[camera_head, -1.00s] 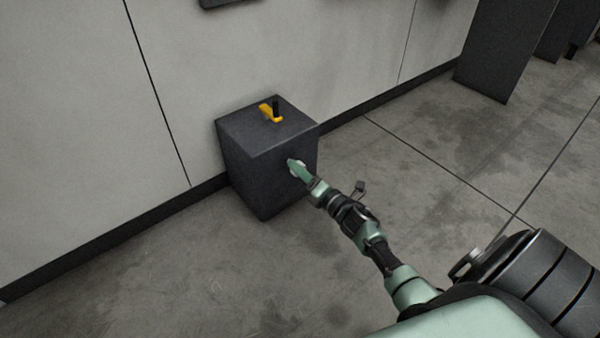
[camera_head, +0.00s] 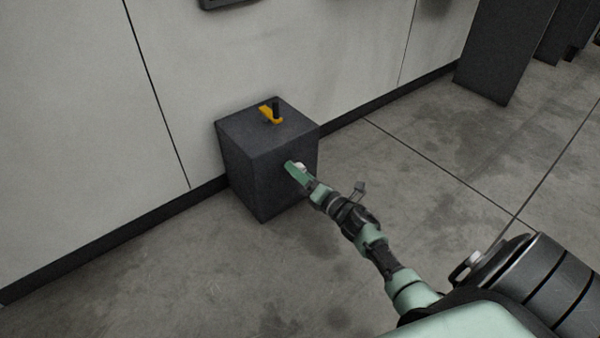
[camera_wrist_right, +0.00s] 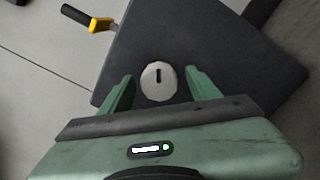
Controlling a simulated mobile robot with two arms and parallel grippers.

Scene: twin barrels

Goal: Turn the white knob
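The white knob (camera_wrist_right: 158,82) is a round disc with a dark slot mark, on the side face of a dark grey box (camera_head: 250,165). In the right wrist view it sits between the two green fingers of my right gripper (camera_wrist_right: 158,88), which are apart, with a gap on each side of the knob. In the head view my right gripper (camera_head: 296,171) is at the box's right-hand face and hides most of the knob; a bit of white (camera_head: 301,166) shows beside it. My left gripper is not in view.
A yellow lever with a black handle (camera_head: 272,112) stands on the box's top; it also shows in the wrist view (camera_wrist_right: 98,24). The box stands near a pale wall (camera_head: 70,130). Concrete floor (camera_head: 180,280) is clear around it. Dark cabinets stand at upper right.

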